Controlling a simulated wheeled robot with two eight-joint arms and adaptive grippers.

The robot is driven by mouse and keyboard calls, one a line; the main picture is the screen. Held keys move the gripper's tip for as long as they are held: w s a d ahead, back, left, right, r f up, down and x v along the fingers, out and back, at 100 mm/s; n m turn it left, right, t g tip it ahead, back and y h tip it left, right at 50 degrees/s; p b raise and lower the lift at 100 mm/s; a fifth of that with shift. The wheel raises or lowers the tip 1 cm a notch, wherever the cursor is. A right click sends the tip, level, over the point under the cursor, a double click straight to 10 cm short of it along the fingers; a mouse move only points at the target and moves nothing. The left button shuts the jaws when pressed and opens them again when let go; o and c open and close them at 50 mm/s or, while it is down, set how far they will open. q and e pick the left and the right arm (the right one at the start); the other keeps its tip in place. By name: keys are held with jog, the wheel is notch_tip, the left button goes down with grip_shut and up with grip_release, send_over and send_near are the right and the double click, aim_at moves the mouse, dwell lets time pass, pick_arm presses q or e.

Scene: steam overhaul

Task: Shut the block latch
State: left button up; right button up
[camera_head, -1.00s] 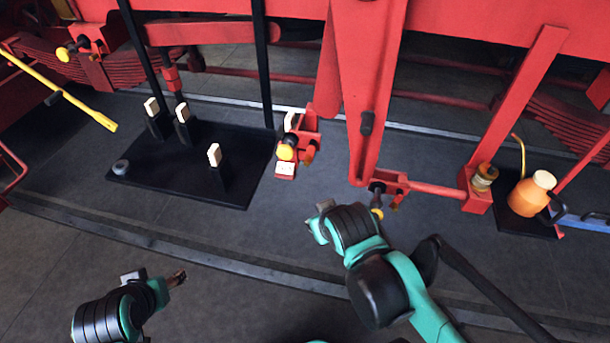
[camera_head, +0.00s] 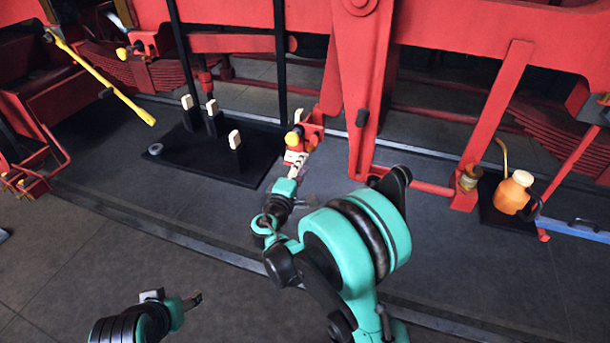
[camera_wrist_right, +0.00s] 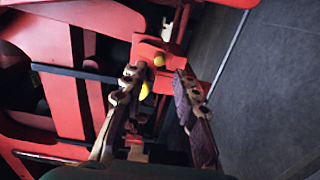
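A red block with a round yellow knob (camera_head: 293,138), which looks like the block latch, hangs beside the red frame leg in the head view. In the right wrist view the red block (camera_wrist_right: 150,48) and its yellow knob (camera_wrist_right: 158,61) show beyond and between the fingertips. My right gripper (camera_head: 298,168) is just below and in front of the block. In the wrist view its two fingers (camera_wrist_right: 157,85) are apart with nothing held. Whether they touch the block I cannot tell. My left gripper (camera_head: 194,299) is low at the left, away from the block; its finger gap is unclear.
A black plate (camera_head: 190,162) with white-topped posts (camera_head: 235,139) lies left of the block. A yellow bar (camera_head: 105,83) slants at the left. An orange oil can (camera_head: 512,192) stands at the right. Red frame legs (camera_head: 358,110) stand close by. The floor in front is clear.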

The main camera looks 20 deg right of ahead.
aim_at(309, 151)
jog(key=shift+p+x, duration=0.6)
jog(key=shift+x, duration=2.95)
jog(key=shift+a, duration=0.1)
grip_shut()
